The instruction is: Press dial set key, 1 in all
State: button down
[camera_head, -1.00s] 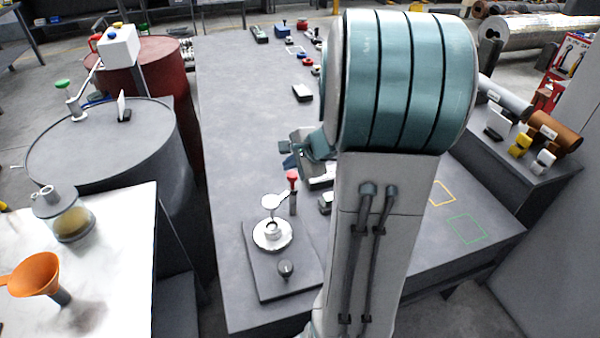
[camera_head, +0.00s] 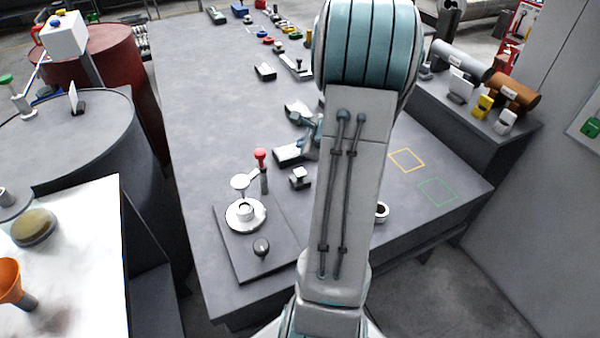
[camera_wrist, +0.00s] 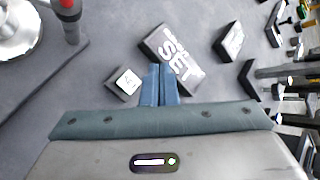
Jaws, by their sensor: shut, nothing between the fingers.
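A small dark block with a white, marked top, which looks like the set key (camera_head: 299,178), stands on the grey table right of the dial plate. It also shows in the wrist view (camera_wrist: 126,82), left of my fingertips. A dark plate lettered SET (camera_wrist: 172,55) lies just beyond the fingertips; in the head view it is partly behind my gripper (camera_head: 307,140). My gripper (camera_wrist: 160,85) is shut and empty, pointing down over the table between key and plate. I see a gap beside the key; the height of the fingertips above the table is unclear.
Another dark block (camera_head: 298,111) lies farther back. The table's left middle is clear. My arm hides part of the table.

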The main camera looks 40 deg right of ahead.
jog(key=b, duration=0.5)
send_over(303, 174)
notch_tip(303, 174, down, 7)
jog(key=shift+w+f, duration=0.1)
jog(key=shift+w, duration=0.05)
jog(key=shift+f+b, duration=0.55)
jog(key=shift+b, duration=0.2)
jog(key=shift+f, duration=0.1)
dwell(0.9)
jog(key=shift+f+b, duration=0.35)
jog(key=shift+b, duration=0.3)
jog(key=shift+f+b, duration=0.5)
jog(key=shift+b, duration=0.2)
dwell(0.5)
jog(key=shift+r, duration=0.1)
jog(key=shift+r+p, duration=0.7)
jog(key=shift+r, duration=0.2)
